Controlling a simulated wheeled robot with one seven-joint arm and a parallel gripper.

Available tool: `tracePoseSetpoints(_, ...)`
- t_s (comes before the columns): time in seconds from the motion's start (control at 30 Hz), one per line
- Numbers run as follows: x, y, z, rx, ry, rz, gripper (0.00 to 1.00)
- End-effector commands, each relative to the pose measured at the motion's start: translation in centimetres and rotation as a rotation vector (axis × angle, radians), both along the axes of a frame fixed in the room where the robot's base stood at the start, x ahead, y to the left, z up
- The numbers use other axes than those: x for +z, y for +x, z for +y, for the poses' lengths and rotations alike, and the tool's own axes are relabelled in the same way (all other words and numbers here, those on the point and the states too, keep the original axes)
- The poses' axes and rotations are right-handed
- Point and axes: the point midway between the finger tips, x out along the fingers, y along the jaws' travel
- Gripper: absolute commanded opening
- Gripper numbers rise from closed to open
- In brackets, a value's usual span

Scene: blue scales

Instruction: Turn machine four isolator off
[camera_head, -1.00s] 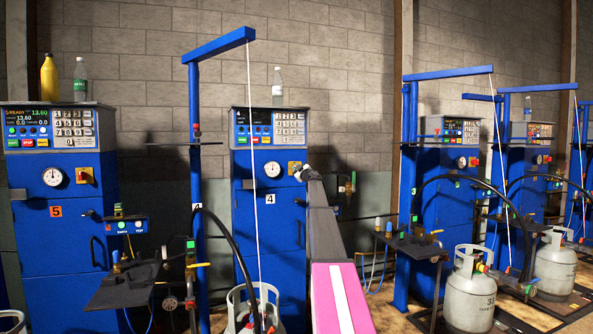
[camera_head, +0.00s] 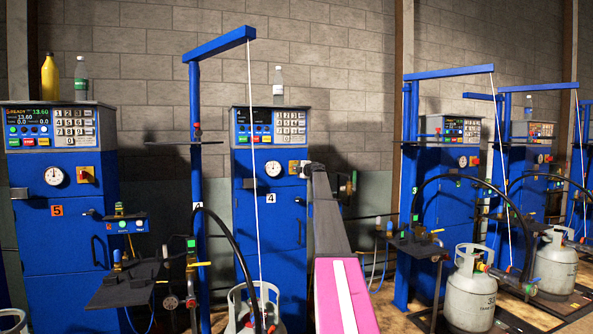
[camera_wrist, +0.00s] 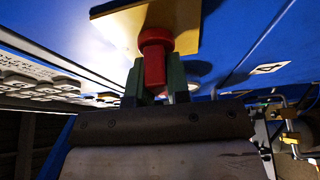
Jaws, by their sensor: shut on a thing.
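Machine four (camera_head: 270,225) is a blue cabinet with a keypad panel, a round dial and a label "4". Its isolator has a yellow plate (camera_head: 293,166) at the upper right of the cabinet front, partly hidden by my gripper (camera_head: 304,169). In the wrist view the isolator's red knob (camera_wrist: 154,62) stands out from the yellow plate (camera_wrist: 186,22). My gripper (camera_wrist: 155,84) is shut on the red knob, one finger on each side. The knob's exact turn angle is hard to read.
A white hanging cord (camera_head: 253,150) and blue post (camera_head: 195,180) stand left of my arm. A grey gas cylinder (camera_head: 245,308) stands low in front. Machine five (camera_head: 60,220) is at left, and more blue machines (camera_head: 445,190) with cylinders are at right.

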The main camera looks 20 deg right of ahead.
Motion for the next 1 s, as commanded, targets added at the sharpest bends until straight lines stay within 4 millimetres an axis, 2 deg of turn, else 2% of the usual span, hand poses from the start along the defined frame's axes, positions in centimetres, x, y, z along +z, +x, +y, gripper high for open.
tracePoseSetpoints(0.23, -0.16, -0.07, 0.02, 0.0, -0.067, 0.004, 0.0)
tracePoseSetpoints(0.7, -0.21, -0.07, 0.04, 0.0, -0.081, 0.004, 0.0)
tracePoseSetpoints(0.73, -0.21, -0.07, 0.04, 0.0, -0.081, 0.004, 0.2)
tracePoseSetpoints(0.8, -0.19, -0.07, 0.04, 0.0, -0.081, 0.004, 0.43)
tracePoseSetpoints(1.0, -0.13, -0.04, 0.03, 0.0, -0.079, 0.004, 0.43)
